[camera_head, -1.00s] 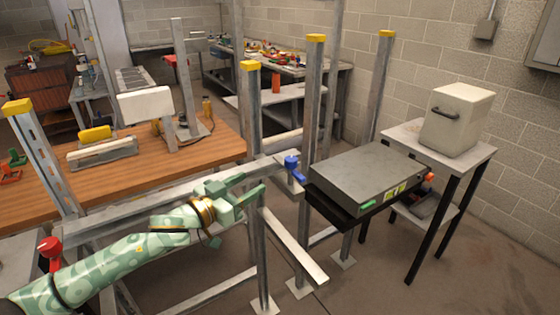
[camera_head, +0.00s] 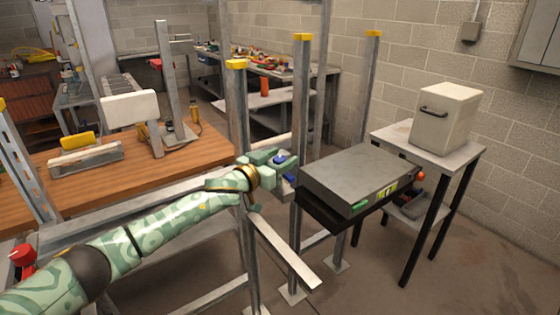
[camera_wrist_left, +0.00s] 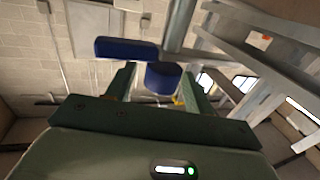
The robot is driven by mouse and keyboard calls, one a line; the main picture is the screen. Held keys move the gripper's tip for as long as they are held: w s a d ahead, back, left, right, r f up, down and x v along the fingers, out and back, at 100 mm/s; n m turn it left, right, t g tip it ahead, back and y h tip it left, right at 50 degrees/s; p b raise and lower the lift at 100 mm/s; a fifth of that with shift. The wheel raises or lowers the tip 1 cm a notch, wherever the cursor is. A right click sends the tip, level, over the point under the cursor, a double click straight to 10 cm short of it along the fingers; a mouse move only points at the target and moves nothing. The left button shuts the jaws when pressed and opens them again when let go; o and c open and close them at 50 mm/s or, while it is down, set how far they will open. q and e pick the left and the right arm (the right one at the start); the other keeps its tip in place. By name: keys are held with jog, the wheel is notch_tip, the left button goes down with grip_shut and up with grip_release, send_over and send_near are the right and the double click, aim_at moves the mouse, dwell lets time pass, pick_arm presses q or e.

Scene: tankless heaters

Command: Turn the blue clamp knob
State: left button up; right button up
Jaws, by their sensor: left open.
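The blue clamp knob (camera_head: 280,158) sits on the metal frame just left of the grey heater box. In the left wrist view, the blue knob (camera_wrist_left: 125,47) shows as a flat lever beside a round hub, with the hub between my finger tips. My left gripper (camera_head: 277,162) is open around the knob, fingers reaching past its near side; it also shows in the left wrist view (camera_wrist_left: 160,72). I cannot tell whether the fingers touch the knob. My right gripper is not in view.
A grey heater box (camera_head: 360,174) lies right of the knob. Metal posts with yellow caps (camera_head: 302,110) stand close around my gripper. A wooden bench (camera_head: 130,165) is behind my arm. A red knob (camera_head: 22,255) is at the lower left. A white box (camera_head: 445,117) stands on a small table.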

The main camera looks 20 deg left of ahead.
pick_arm(q)
jog(key=c, duration=1)
jog(key=shift+o, duration=0.2)
